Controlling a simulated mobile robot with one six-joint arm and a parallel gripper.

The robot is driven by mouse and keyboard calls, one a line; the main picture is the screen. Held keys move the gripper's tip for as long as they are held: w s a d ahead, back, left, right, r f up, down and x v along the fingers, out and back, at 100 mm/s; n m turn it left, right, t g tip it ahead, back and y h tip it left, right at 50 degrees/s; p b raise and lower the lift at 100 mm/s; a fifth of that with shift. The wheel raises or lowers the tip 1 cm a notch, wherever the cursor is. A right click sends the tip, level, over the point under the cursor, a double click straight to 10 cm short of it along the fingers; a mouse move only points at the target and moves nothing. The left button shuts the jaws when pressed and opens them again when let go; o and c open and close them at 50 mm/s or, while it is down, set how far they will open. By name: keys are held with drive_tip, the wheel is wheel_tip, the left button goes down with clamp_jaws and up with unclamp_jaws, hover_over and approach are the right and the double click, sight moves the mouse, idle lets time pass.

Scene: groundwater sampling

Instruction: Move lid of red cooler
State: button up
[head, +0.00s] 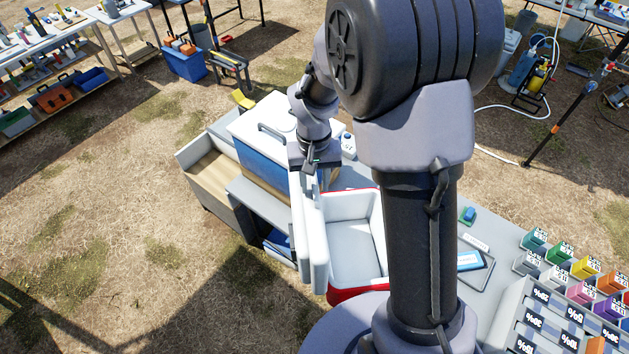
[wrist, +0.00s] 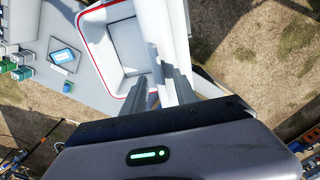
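The red cooler (head: 355,235) stands open on the grey table, its white inside empty and a red band at its front base. In the wrist view the open cooler (wrist: 127,45) shows with a red rim line. Its white lid (head: 317,250) is tilted nearly upright along the cooler's left side, seen almost edge-on. My gripper (head: 310,178) is at the lid's far upper end. In the wrist view my gripper's (wrist: 167,80) two fingers lie on either side of the white lid (wrist: 172,45) and appear closed on it. The fingertips' contact is partly hidden.
A blue cooler with a white lid (head: 270,130) stands behind and left of my gripper. A tablet-like panel (head: 470,262) and several coloured labelled boxes (head: 583,268) are on the right. A wooden-floored tray (head: 213,165) is at left. Open ground lies left of the table.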

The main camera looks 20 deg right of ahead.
clamp_jaws()
idle(1.4)
